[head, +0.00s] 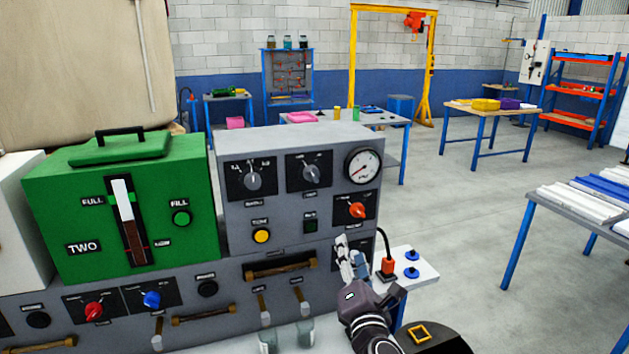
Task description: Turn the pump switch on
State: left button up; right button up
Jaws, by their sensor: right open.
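A grey control panel (290,190) stands in front of me with several labelled switches; most labels are too small to read, so I cannot tell which one is the pump switch. My right gripper (351,262) is open at the panel's lower right edge, in front of a dark switch plate (366,243) that it partly hides. I cannot tell whether it touches the plate. An orange-red knob (358,210) sits just above the gripper. Two grey knobs (254,180) (310,174) and a round gauge (363,166) are higher up. My left gripper is not in view.
A green tank (60,190) stands left of the panel. The lower panel has red (94,310) and blue (152,299) knobs and wooden-grip handles (280,267). An orange plug-like piece (388,267) and blue knobs (411,272) sit right of my gripper. Open floor lies further right.

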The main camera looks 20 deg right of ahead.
aim_at(315, 181)
jog(key=shift+w+a+r+n+t+y+p, duration=0.15)
jog(key=shift+w+a+r+n+t+y, duration=0.6)
jog(key=shift+w+r+n, duration=1.5)
jog(key=shift+w+a+r+n+t+y+p, duration=0.1)
jog(key=shift+w+a+r+n+t+y, duration=0.65)
jog(key=shift+w+r+n, duration=1.45)
jog(key=shift+w+a+r+n+t+y+p, duration=0.15)
jog(key=shift+w+a+r+n+t+y, duration=0.25)
jog(key=shift+w+a+r+n+y, duration=1.25)
jog(key=shift+w+d+r+n+h, duration=0.5)
jog(key=shift+d+r+n, duration=0.1)
jog(key=shift+d, duration=0.2)
jog(key=shift+c, duration=0.3)
jog(key=c, duration=1.1)
